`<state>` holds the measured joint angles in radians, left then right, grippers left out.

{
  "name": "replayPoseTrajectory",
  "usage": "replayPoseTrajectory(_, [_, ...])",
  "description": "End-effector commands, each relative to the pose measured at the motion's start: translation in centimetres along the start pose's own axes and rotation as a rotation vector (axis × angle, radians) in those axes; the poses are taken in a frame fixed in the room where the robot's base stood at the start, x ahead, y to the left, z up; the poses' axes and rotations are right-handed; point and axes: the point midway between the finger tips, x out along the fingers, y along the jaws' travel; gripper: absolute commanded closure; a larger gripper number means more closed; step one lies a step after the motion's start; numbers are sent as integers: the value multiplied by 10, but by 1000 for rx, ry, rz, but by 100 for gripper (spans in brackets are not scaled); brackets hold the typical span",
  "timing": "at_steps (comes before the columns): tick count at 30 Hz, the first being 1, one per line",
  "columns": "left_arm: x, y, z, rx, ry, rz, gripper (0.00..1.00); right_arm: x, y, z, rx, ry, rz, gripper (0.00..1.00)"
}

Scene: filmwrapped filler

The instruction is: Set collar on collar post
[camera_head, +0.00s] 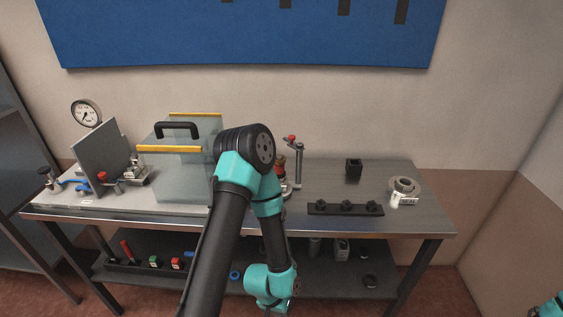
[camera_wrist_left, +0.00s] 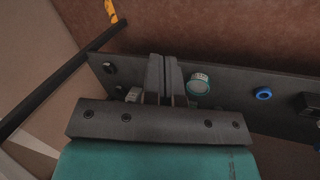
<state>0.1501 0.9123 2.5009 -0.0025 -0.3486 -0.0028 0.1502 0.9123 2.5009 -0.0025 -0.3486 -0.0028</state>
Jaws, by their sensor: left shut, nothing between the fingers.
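My left arm crosses the middle of the head view, its wrist bent down in front of the bench. In the left wrist view my left gripper (camera_wrist_left: 162,78) is shut and empty, above the lower shelf. A blue ring (camera_head: 235,275) lies on that shelf and also shows in the left wrist view (camera_wrist_left: 263,93), right of the fingers. A grey ring-shaped part (camera_head: 404,184) sits at the bench's right end. A slim metal post (camera_head: 298,165) with a red knob stands behind my arm, partly hidden. Which ring is the collar and which post is the collar post, I cannot tell.
A clear box (camera_head: 180,180) with a black handle and a grey upright panel (camera_head: 102,155) stand on the left of the bench. A black rack (camera_head: 345,209) and a dark block (camera_head: 353,168) are on the right. A teal-rimmed round part (camera_wrist_left: 199,84) lies beside the fingers.

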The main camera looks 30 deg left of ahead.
Motion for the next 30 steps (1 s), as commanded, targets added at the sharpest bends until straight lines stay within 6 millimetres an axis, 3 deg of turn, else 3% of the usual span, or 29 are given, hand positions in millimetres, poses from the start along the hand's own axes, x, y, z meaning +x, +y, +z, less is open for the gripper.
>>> replayPoseTrajectory(11, [0, 0, 0, 0, 0, 0, 100, 0, 0, 0, 0, 0, 0, 100])
replayPoseTrajectory(30, [0, 0, 0, 0, 0, 0, 40, 0, 0, 0, 0, 0, 0, 100])
